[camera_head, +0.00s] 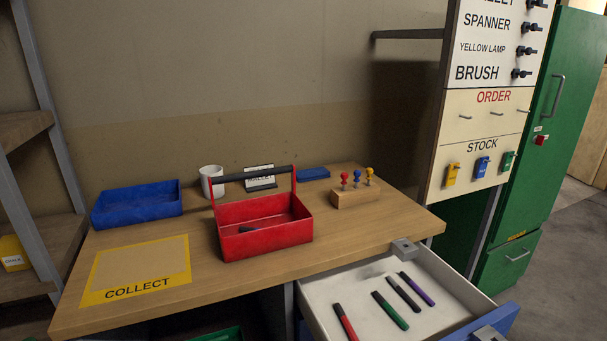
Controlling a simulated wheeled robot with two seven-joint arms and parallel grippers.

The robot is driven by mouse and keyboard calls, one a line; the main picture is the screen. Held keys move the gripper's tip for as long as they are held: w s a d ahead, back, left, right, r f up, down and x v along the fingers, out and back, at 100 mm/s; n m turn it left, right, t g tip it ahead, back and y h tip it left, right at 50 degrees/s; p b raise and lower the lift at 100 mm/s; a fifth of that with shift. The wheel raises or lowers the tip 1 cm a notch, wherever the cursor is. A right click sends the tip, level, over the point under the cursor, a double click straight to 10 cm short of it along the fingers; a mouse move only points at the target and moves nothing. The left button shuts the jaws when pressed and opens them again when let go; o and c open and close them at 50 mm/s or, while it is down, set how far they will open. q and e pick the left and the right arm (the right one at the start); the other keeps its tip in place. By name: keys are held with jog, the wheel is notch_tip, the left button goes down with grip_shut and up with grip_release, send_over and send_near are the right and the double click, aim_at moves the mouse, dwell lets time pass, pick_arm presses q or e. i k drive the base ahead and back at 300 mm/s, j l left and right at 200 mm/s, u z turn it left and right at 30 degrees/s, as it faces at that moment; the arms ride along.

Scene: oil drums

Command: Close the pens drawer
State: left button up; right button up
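The pens drawer (320,291) is pulled out from under the right part of the wooden workbench (205,237). It has a pale inside and a blue front (505,320), partly cut off by the bottom edge. A red pen (345,322), a green pen (390,310), a black pen (403,294) and a purple pen (417,288) lie apart in it. A grey metal block (403,248) sits at the bench edge above the drawer. Another grey metal piece (487,334) shows at the drawer front. Neither of my grippers is in view.
On the bench are a red toolbox (265,243), a blue tray (137,204), a white mug (211,181), a wooden block with coloured knobs (356,196) and a yellow COLLECT mat (140,262). A labelled board (487,115) and green cabinet (555,140) stand right.

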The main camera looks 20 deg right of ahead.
aim_at(460, 312)
jog(key=k+z, duration=0.1)
jog(key=z, duration=0.35)
jog(key=k+l+z, duration=0.1)
jog(key=z, duration=0.3)
jog(key=k+l+z, duration=0.1)
jog(key=z, duration=0.35)
jog(key=l, duration=0.1)
